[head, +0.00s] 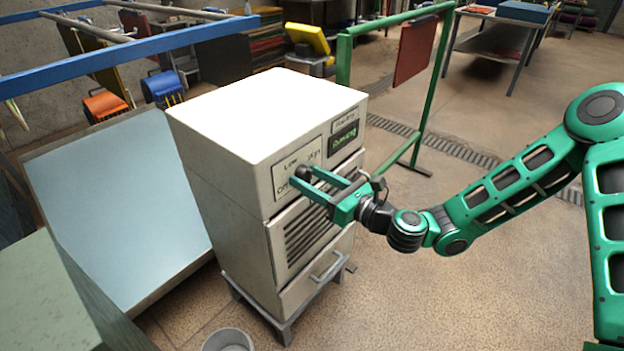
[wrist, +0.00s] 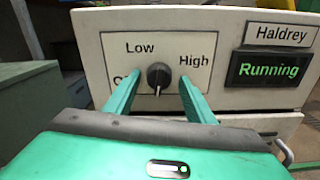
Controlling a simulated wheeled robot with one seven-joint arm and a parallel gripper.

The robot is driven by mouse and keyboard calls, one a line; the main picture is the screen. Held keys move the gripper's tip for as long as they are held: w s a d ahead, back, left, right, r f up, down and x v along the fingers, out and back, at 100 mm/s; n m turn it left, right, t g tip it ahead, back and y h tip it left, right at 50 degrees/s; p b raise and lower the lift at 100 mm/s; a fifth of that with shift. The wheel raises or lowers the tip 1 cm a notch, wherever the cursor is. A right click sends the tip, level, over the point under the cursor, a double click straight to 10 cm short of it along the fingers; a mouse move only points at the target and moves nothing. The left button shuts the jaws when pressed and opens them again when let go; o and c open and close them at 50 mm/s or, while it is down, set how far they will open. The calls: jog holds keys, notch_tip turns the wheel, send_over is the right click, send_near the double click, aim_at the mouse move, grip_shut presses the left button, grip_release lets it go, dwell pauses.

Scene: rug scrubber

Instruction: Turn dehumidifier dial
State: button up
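The dehumidifier (head: 235,130) is a white cabinet on a low grey stand, in the middle of the head view. In the wrist view its front panel (wrist: 215,22) carries a round dark dial (wrist: 159,77) with a light pointer mark. Labels read "Low" above left and "High" at right; a third, partly hidden at lower left, begins with "O". A display (wrist: 268,69) reads "Running" in green. My gripper (wrist: 158,92) is open, its green fingers on either side of the dial and apart from it.
A grey bucket (head: 228,340) stands on the floor by the stand. A pale blue sloping panel (head: 115,200) is close on the left. A green frame (head: 345,62) with a hanging red mat (head: 415,50) stands behind. Floor at right is open.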

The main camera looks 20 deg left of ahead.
jog(key=c, duration=0.9)
jog(key=shift+w+n, duration=0.1)
jog(key=shift+n, duration=0.7)
jog(key=shift+c, duration=0.2)
jog(key=shift+d, duration=0.1)
jog(key=o, duration=1)
jog(key=v, duration=1)
jog(key=shift+d+f, duration=0.1)
jog(key=shift+d, duration=0.2)
